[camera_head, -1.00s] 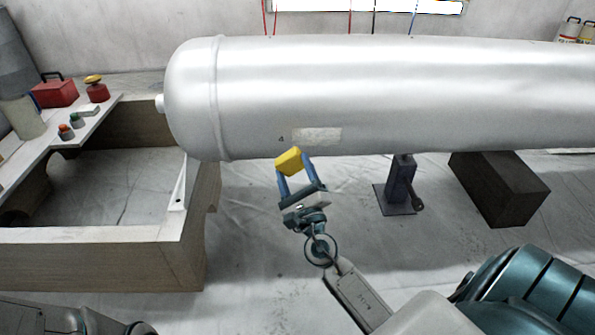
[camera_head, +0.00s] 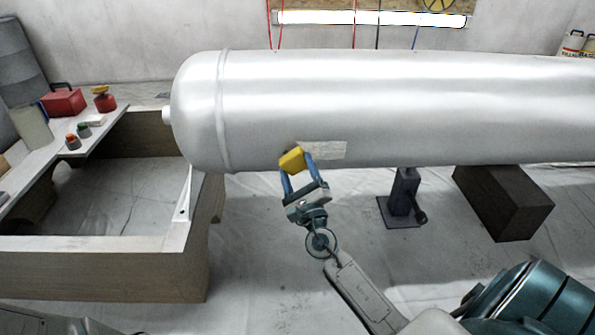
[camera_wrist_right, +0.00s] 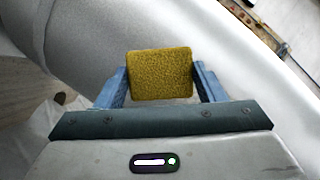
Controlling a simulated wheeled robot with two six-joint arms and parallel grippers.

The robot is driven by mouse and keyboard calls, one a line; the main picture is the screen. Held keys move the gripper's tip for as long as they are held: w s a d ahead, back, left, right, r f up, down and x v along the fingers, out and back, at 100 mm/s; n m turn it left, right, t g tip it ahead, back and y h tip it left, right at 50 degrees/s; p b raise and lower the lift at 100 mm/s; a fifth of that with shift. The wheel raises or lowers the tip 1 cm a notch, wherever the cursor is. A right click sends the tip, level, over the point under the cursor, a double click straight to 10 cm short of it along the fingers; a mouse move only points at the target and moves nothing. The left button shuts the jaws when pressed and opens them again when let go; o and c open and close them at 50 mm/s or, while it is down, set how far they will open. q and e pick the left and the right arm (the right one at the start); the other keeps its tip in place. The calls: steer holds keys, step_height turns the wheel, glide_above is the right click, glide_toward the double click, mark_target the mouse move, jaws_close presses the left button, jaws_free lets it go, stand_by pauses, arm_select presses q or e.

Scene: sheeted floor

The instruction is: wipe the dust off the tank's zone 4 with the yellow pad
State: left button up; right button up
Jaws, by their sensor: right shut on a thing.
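The silver tank (camera_head: 420,105) lies across the head view. A pale, dull rectangular patch (camera_head: 328,150) sits low on its near side; I cannot read a zone number now. My right gripper (camera_head: 298,175) is shut on the yellow pad (camera_head: 292,159), just below and left of that patch. The pad overlaps the tank's lower side in the head view; I cannot tell whether it touches. In the right wrist view, the pad (camera_wrist_right: 160,75) sits between the blue fingers, in front of the tank (camera_wrist_right: 95,40). My left gripper is out of view.
A wooden frame (camera_head: 110,265) stands at the left, with a board carrying a red box (camera_head: 63,102) and small knobs. A dark metal stand (camera_head: 403,200) and a dark block (camera_head: 502,200) are beneath the tank. Sheeted floor below the tank is partly clear.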

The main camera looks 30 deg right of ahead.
steer(key=shift+w+d+r, duration=0.2)
steer(key=shift+w+d, duration=0.35)
steer(key=shift+w, duration=0.3)
stand_by(0.3)
steer(key=shift+s+d, duration=0.55)
steer(key=shift+d, duration=0.2)
steer(key=shift+s+d, duration=0.5)
steer(key=shift+d, duration=0.2)
steer(key=shift+s+d+p, duration=0.15)
steer(key=shift+s+d, duration=0.25)
steer(key=shift+d, duration=0.35)
steer(key=shift+s+d+p, duration=0.15)
steer(key=shift+s+d, duration=0.2)
steer(key=shift+d, duration=0.4)
steer(key=shift+s+d+p, duration=0.1)
steer(key=shift+s+d, duration=0.5)
steer(key=shift+d, duration=0.35)
steer(key=shift+s+d+p, duration=0.1)
steer(key=shift+s+d, duration=0.5)
steer(key=shift+d, duration=0.4)
steer(key=shift+s+d+p, duration=0.1)
steer(key=shift+s+d, duration=0.5)
steer(key=shift+d, duration=0.35)
